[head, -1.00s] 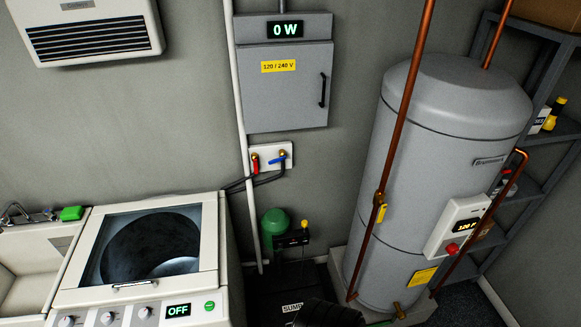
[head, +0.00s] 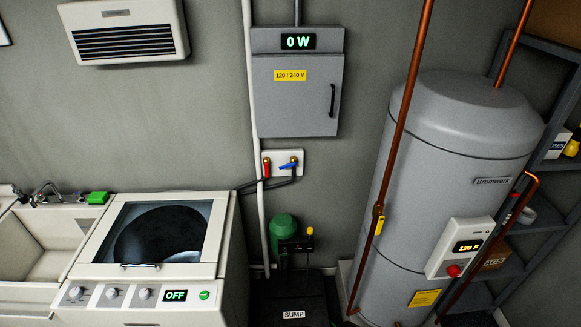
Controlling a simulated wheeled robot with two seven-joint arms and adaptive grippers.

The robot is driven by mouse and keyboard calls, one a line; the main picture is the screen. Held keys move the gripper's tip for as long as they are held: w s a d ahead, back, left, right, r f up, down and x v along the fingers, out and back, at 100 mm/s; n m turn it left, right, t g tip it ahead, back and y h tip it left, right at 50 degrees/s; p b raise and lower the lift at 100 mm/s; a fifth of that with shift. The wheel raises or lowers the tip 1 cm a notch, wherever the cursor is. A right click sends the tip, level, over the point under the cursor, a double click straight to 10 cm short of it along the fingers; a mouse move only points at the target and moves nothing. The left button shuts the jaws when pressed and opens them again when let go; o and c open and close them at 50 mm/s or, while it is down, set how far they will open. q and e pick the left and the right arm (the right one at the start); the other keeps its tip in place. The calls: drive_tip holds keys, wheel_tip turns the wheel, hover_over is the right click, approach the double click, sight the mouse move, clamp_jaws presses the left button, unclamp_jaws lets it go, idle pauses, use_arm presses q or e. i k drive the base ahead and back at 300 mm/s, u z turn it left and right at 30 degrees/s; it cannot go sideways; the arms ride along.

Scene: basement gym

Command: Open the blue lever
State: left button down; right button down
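The blue lever (head: 288,166) is on a white wall plate (head: 298,154), below the grey electrical panel. It lies tilted slightly, close to level, with its handle pointing left and a little down. A red lever (head: 266,168) stands upright beside it on the left. Dark hoses run from below both levers toward the washer. Neither of my grippers shows in the head view, and nothing touches the blue lever.
A top-load washer (head: 212,264) and sink (head: 50,250) stand at the left. A grey water heater (head: 440,190) with copper pipes stands at the right. The sump cover (head: 290,300) and green tank (head: 283,228) lie below the levers. The panel (head: 297,95) hangs above.

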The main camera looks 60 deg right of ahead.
sight(292, 165)
drive_tip(key=z, duration=0.85)
